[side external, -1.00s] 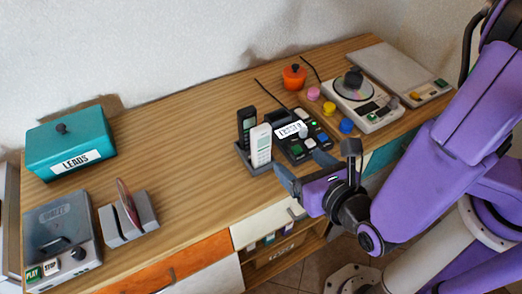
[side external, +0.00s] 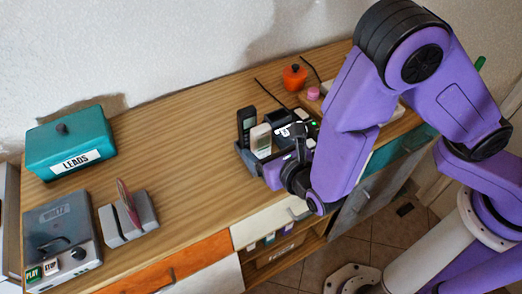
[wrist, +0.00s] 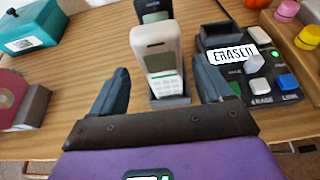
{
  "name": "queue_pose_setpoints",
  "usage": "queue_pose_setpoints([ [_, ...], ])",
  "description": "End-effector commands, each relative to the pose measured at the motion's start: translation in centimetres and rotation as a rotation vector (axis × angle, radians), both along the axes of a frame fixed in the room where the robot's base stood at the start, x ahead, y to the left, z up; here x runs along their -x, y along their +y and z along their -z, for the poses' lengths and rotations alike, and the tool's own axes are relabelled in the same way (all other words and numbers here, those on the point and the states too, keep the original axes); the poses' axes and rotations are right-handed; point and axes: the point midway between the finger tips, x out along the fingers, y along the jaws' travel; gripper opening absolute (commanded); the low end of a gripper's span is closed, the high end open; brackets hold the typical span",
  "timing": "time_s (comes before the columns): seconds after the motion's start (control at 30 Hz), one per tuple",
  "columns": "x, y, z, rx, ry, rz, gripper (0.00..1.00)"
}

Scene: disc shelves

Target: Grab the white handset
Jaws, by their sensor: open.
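The white handset (side external: 261,139) stands upright in a dark cradle (side external: 243,156) near the front of the wooden desk. In the wrist view the white handset (wrist: 160,60) stands ahead of and between my open fingers, with its keypad facing me. My gripper (wrist: 158,92) is open and holds nothing; its fingers are on either side of the handset's lower part, apart from it. In the side view my gripper is mostly hidden by my own wrist. A black handset (side external: 246,122) stands behind the white one in the same cradle; it also shows in the wrist view (wrist: 153,10).
A dark device labelled ERASED (wrist: 240,65) with several buttons stands just right of the cradle. A teal LEADS box (side external: 70,142), a grey PLAY/STOP machine (side external: 60,235) and a disc rack (side external: 128,220) are at the left. The desk between is clear.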

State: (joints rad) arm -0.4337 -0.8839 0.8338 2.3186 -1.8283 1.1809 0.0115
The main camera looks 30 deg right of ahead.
Motion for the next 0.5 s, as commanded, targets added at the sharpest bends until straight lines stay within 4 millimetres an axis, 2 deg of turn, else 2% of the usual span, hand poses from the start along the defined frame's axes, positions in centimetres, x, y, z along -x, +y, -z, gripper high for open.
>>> queue_pose_setpoints([
  [0.17,-1.3,-0.2,0.6,0.000,0.000,0.003,0.79],
  [0.4,-4.2,-0.4,1.9,0.000,0.000,0.003,0.79],
  [0.5,-4.8,-0.4,2.1,0.000,0.000,0.001,0.79],
])
